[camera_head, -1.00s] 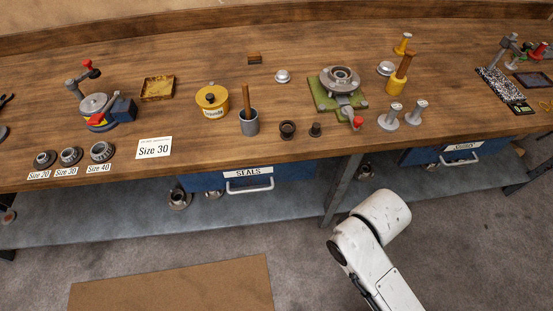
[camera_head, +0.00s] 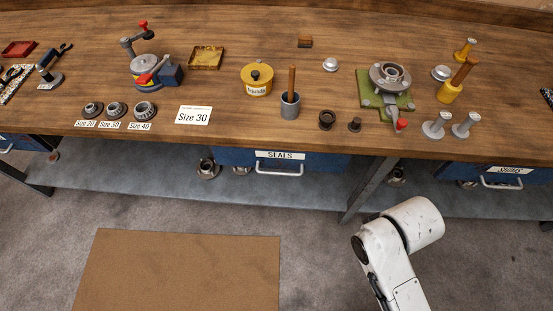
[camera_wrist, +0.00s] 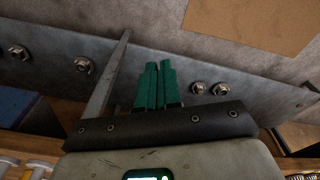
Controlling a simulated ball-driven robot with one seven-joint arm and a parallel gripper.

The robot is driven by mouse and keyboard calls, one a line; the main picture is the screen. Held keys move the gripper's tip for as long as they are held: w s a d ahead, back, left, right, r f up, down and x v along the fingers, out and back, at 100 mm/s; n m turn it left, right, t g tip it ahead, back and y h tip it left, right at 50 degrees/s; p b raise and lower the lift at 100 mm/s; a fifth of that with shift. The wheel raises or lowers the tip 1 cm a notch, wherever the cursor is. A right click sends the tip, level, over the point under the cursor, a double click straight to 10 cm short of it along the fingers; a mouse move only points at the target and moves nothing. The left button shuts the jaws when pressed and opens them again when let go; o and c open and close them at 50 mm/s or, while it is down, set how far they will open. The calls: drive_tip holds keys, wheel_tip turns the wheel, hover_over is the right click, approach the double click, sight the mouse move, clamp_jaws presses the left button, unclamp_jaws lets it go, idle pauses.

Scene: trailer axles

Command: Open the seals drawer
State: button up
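The blue seals drawer (camera_head: 330,162) sits under the workbench front, with a white "SEALS" label (camera_head: 281,155) and a pale bar handle (camera_head: 279,171) on its face. It looks closed, flush below the bench top. My gripper (camera_wrist: 160,68) shows only in the wrist view, its two green fingers side by side with hardly any gap and nothing between them. It is over the lower grey shelf (camera_wrist: 125,65), apart from the drawer handle. In the head view my white arm is at the lower right, right of the drawer; the gripper itself is out of that picture.
A second blue drawer (camera_head: 457,172) is at the right, beyond a grey bench leg (camera_head: 369,188). The lower shelf (camera_head: 120,185) holds metal hubs (camera_head: 207,169). A brown mat (camera_head: 180,275) lies on the open floor. Tools and parts stand on the bench top (camera_head: 230,140).

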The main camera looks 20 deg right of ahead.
drive_tip(key=o, duration=0.4)
drive_tip(key=w+f+h+b, duration=0.1)
drive_tip(key=w+f+b, duration=0.1)
drive_tip(key=w+d+f+n+t+h+b, duration=0.1)
drive_tip(key=w+f+b, duration=0.1)
drive_tip(key=b, duration=0.1)
drive_tip(key=w+f+n+h+b, duration=0.1)
drive_tip(key=w+f+b, duration=0.1)
drive_tip(key=f, duration=0.1)
drive_tip(key=shift+d+t+h, duration=0.3)
drive_tip(key=shift+t+h, duration=0.1)
drive_tip(key=shift+o, duration=0.2)
drive_tip(key=n+t+h+b, duration=0.4)
drive_tip(key=n+t+b, duration=0.7)
drive_tip(key=b, duration=0.3)
approach(283, 173)
drive_tip(key=x, duration=1)
drive_tip(key=shift+w+f, duration=0.1)
drive_tip(key=shift+f, duration=0.2)
clamp_jaws()
